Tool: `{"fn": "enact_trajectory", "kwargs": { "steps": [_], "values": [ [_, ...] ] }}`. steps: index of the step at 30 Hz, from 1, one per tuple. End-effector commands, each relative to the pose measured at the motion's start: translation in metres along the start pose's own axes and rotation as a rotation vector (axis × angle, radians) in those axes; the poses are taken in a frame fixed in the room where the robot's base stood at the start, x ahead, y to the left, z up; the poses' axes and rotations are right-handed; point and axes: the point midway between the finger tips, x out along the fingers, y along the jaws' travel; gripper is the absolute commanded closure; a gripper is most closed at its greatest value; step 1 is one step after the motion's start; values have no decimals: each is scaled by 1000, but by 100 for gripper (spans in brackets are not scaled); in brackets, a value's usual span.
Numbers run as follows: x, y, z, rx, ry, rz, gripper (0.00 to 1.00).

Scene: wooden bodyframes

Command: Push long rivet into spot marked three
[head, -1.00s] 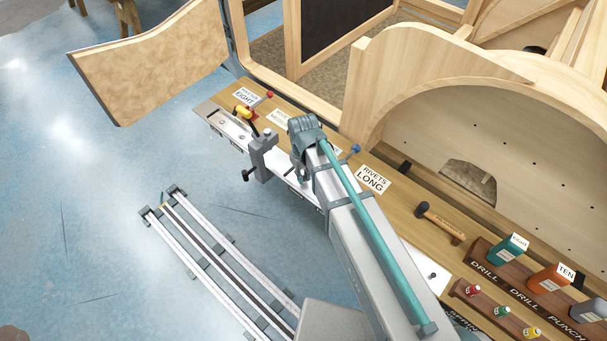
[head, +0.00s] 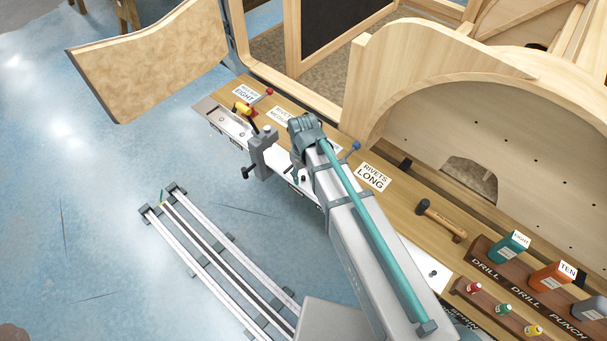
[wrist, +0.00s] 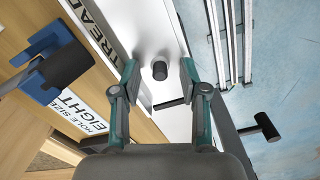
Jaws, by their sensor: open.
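In the wrist view my gripper (wrist: 159,68) is open, one finger on each side of a short dark cylinder (wrist: 160,71). The cylinder stands on a pale metal strip (wrist: 150,28) with a visible gap to each finger. I cannot tell whether it is the long rivet. In the head view my wrist hangs over the front strip of the bench, and my fingers are mostly hidden. The RIVETS LONG label (head: 373,177) lies on the bench to the right of my wrist. I cannot make out a mark three.
A blue block with a dark round end (wrist: 50,65) is left of my gripper in the wrist view, by a HOLE SIZE EIGHT label (wrist: 80,111). A grey vise (head: 262,153) is left of my wrist.

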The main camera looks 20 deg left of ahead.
Motion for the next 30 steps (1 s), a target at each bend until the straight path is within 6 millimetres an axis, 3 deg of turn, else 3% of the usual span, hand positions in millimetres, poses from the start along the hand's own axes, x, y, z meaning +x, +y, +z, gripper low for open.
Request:
{"fn": "enact_trajectory", "kwargs": {
  "steps": [8, 24, 30],
  "values": [
    [-12, 0, 0, 0, 2, 0, 57],
    [-99, 0, 0, 0, 2, 0, 57],
    [-116, 0, 0, 0, 0, 0, 57]
  ]
}}
